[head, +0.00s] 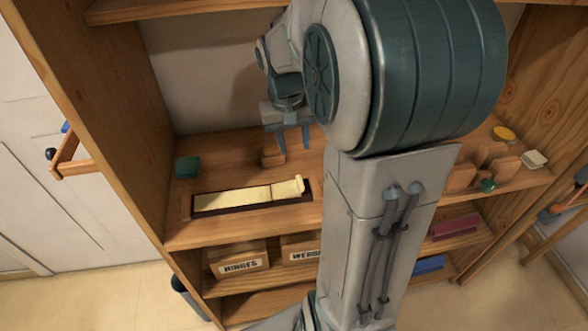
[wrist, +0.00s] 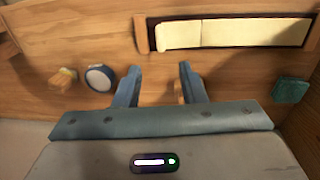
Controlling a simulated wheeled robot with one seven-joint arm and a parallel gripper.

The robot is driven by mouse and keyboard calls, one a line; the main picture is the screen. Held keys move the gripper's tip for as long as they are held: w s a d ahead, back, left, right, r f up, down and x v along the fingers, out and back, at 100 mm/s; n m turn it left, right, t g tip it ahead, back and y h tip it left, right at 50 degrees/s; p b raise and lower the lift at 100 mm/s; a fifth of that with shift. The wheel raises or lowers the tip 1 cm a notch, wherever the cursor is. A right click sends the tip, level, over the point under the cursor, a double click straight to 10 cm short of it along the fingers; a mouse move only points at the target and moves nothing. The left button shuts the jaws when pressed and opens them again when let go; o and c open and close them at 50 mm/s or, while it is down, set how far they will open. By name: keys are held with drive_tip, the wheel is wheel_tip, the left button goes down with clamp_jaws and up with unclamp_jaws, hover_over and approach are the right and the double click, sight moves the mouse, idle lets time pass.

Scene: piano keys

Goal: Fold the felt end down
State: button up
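A cream felt strip (head: 245,197) lies along a dark recess or tray (head: 205,210) on the shelf. A thin line crosses it, and its right end (head: 299,185) stands up a little in the head view. In the wrist view the felt (wrist: 255,34) shows at upper right, with that end at its left. My gripper (head: 293,147) points down above the shelf, behind the strip's right end. Its two fingers are apart in the wrist view (wrist: 160,67), with nothing seen held between them. A wooden piece (wrist: 179,90) shows partly behind one finger.
A blue-rimmed round item (wrist: 100,77) and a wooden piece (wrist: 63,80) lie left in the wrist view. Upright side panels (head: 140,150) bound the shelf.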

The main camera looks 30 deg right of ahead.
sight(300, 181)
drive_tip(key=f, duration=0.4)
drive_tip(key=d+f, duration=0.1)
drive_tip(key=f, duration=0.7)
drive_tip(key=shift+s+d+f, duration=0.2)
drive_tip(key=shift+f, duration=0.2)
drive_tip(key=shift+c, duration=0.4)
clamp_jaws()
